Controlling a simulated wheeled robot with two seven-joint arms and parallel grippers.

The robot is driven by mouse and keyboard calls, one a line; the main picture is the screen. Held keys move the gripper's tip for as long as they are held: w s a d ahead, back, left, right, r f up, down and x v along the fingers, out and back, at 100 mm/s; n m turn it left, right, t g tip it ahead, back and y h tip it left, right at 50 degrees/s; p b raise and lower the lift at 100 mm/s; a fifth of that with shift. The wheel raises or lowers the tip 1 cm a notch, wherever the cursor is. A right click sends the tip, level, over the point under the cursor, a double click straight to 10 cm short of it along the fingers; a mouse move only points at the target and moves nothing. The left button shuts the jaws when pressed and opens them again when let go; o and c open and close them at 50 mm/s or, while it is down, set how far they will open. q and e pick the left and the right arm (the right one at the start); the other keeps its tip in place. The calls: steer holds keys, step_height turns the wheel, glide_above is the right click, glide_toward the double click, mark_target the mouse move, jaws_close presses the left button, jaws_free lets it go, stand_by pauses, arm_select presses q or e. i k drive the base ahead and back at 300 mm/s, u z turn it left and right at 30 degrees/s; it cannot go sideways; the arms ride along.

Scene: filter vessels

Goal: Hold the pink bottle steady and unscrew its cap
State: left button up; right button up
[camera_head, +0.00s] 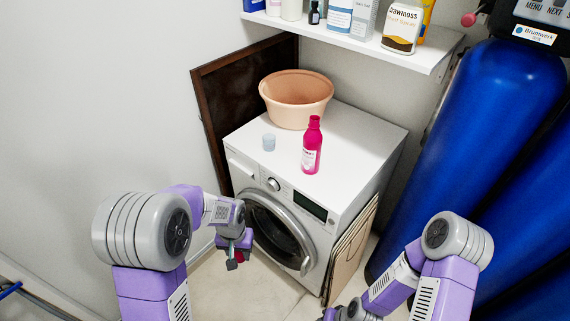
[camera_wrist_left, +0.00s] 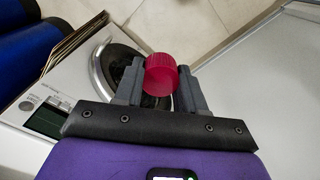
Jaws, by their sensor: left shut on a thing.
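The pink bottle (camera_head: 312,150) stands upright on the white washing machine, with a pale label on its front. Its narrow top is pink, and I cannot tell at this size whether anything sits on it. My left gripper (camera_head: 236,259) is in front of the washing machine, below its top and well away from the bottle. In the left wrist view the left gripper's dark fingers (camera_wrist_left: 160,80) are shut on a ridged crimson cap (camera_wrist_left: 161,74). My right arm reaches to the bottom edge of the head view, and its gripper is out of sight.
A shelf (camera_head: 345,45) with several containers hangs above. Blue tanks (camera_head: 470,150) stand at the right. Flat boards (camera_head: 350,250) lean on the machine's right side.

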mark_target(312, 137)
steer(key=u, duration=1.7)
steer(key=i, duration=1.25)
steer(key=z, duration=2.25)
